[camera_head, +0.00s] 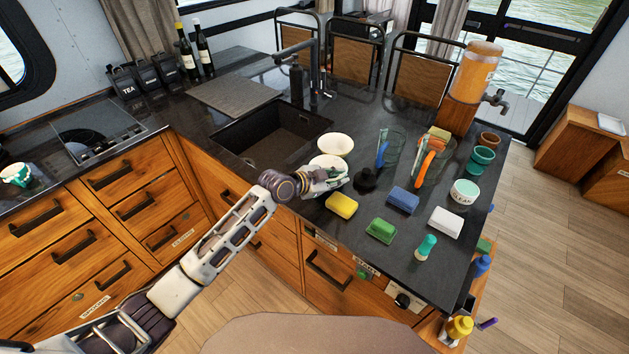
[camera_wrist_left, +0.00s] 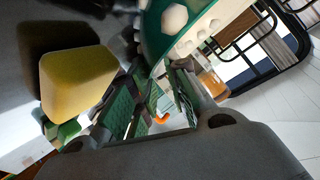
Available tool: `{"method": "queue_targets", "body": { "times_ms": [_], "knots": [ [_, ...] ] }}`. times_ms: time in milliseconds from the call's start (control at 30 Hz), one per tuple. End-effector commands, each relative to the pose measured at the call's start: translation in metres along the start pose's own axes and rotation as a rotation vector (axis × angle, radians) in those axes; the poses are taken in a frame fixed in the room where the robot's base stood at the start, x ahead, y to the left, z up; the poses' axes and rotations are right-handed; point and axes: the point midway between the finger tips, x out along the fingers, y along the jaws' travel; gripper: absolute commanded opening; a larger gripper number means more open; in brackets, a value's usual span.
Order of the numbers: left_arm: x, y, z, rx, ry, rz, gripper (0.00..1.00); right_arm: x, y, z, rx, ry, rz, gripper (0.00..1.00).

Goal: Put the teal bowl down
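The teal bowl shows in the left wrist view (camera_wrist_left: 183,28) as a teal outside with white spots. In the head view I see its pale inside (camera_head: 326,161), in front of a cream bowl (camera_head: 335,144) by the sink. My left gripper (camera_head: 328,178) is at its near side. In the left wrist view the green-padded fingers (camera_wrist_left: 155,98) stand on either side of the bowl's edge and appear shut on it. The gripper hides part of the bowl, and I cannot tell whether its base touches the counter. My right gripper is not in view.
A yellow sponge (camera_head: 341,205), also large in the left wrist view (camera_wrist_left: 77,80), lies close by. A black object (camera_head: 366,180), blue sponge (camera_head: 402,200) and green sponge (camera_head: 381,230) are to the right. The sink (camera_head: 270,135) is to the left. Glass holders and cups stand farther right.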

Motion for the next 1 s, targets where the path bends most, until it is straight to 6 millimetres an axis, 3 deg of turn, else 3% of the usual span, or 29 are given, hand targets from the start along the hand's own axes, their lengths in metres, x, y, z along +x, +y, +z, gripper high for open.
{"method": "queue_targets", "body": {
  "times_ms": [1000],
  "knots": [
    [-0.098, 0.000, 0.002, 0.001, -0.002, 0.000, 0.17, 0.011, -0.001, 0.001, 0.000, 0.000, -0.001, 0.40]
  ]
}}
